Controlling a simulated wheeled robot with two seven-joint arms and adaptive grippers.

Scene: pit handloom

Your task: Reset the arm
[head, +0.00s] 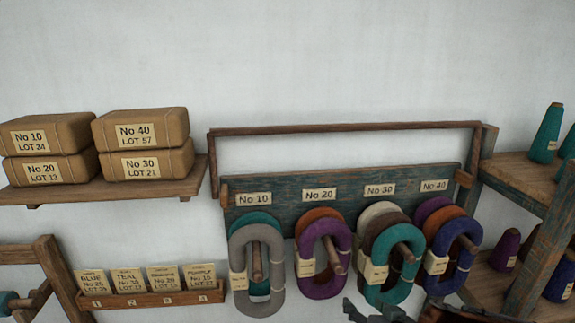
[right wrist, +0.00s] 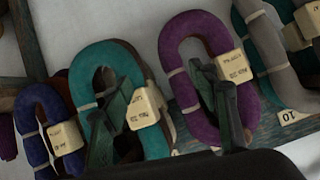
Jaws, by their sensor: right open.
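My right gripper (head: 388,314) shows only partly, at the bottom edge of the head view, below the teal hank (head: 393,262). In the right wrist view its two dark fingers (right wrist: 162,85) stand apart, with nothing held between them. Beyond them are the purple hank (right wrist: 207,85), the teal hank (right wrist: 95,105) and the navy hank (right wrist: 45,125), all hanging on their pegs. Whether the fingers touch any hank I cannot tell. My left gripper is in neither view.
A peg board (head: 285,183) labelled No 10 to No 40 carries several yarn hanks, the grey one (head: 256,258) at left. Wrapped parcels (head: 147,130) sit on a shelf (head: 110,193). A card tray (head: 155,299) is lower left. Cone shelves (head: 515,170) stand at right.

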